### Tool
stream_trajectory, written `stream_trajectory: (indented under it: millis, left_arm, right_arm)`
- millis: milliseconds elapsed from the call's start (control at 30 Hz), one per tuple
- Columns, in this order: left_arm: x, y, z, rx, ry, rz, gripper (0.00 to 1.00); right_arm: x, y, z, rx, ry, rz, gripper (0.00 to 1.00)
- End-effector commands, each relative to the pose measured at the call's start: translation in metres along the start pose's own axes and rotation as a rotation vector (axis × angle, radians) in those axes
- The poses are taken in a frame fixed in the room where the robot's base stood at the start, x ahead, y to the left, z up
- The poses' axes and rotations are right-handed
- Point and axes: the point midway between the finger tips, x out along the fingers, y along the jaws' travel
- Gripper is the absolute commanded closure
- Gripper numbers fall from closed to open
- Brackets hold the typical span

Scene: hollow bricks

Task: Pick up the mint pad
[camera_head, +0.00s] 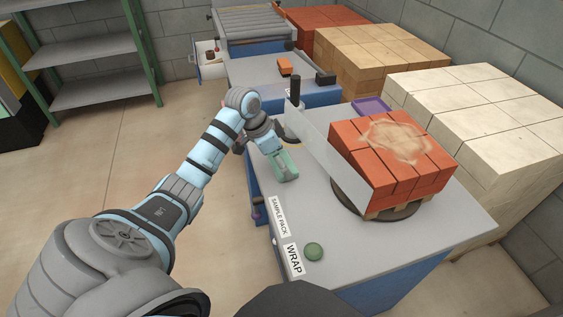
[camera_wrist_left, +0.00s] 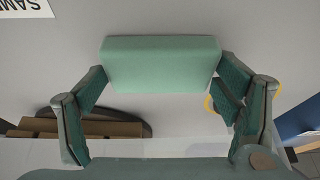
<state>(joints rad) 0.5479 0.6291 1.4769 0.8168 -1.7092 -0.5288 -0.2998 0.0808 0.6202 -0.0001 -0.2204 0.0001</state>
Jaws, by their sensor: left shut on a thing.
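The mint pad (camera_head: 287,166) is a rounded light green block at the left part of the grey table. My left gripper (camera_head: 275,150) is shut on it. In the left wrist view the mint pad (camera_wrist_left: 160,64) sits between the two fingers of my left gripper (camera_wrist_left: 163,95), its broad face towards the camera. I cannot tell whether the pad touches the table top. My right gripper is not in view.
A stack of orange bricks (camera_head: 375,170) stands on a pallet and dark turntable, beside a pale upright panel (camera_head: 328,142) close to my left gripper. A green disc (camera_head: 313,251) lies by the WRAP label (camera_head: 292,259). The table front (camera_head: 400,260) is clear.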

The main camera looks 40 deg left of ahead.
Motion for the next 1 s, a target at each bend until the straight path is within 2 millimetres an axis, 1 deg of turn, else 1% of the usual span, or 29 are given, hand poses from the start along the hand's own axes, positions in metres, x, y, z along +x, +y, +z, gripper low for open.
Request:
stream_trajectory:
  millis: [167,267,367,400,500,567,600,667,700,800,1000]
  left_arm:
    - [-0.018,-0.001,-0.008,0.001,0.002,-0.002,0.36]
    - [-0.039,0.000,-0.017,0.002,0.004,-0.002,0.36]
    - [-0.071,-0.001,-0.030,0.003,0.005,-0.004,0.36]
    - [-0.087,-0.001,-0.037,0.002,0.005,-0.004,0.36]
    - [-0.125,-0.001,-0.053,0.002,0.007,-0.003,0.36]
    - [-0.145,-0.001,-0.061,0.001,0.004,-0.002,0.36]
    - [-0.159,-0.001,-0.066,0.001,0.004,-0.002,0.36]
    - [-0.172,0.000,-0.071,0.000,0.001,0.000,0.36]
    - [-0.178,0.000,-0.074,0.000,0.000,0.000,0.36]
    - [-0.186,0.000,-0.077,0.000,0.000,0.000,0.36]
    - [-0.185,0.000,-0.077,0.000,0.001,0.000,0.36]
  right_arm:
    - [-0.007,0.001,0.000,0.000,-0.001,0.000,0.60]
    - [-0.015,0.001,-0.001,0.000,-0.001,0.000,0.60]
    - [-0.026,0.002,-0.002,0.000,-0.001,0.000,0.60]
    - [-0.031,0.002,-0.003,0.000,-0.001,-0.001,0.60]
    - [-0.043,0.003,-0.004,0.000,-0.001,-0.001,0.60]
    - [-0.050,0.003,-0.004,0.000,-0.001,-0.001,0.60]
    - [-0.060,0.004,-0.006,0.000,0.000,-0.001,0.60]
    - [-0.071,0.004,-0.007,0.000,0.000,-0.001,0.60]
    - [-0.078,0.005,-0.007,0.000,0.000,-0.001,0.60]
    - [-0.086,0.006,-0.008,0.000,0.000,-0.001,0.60]
    - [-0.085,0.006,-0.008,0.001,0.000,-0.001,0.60]
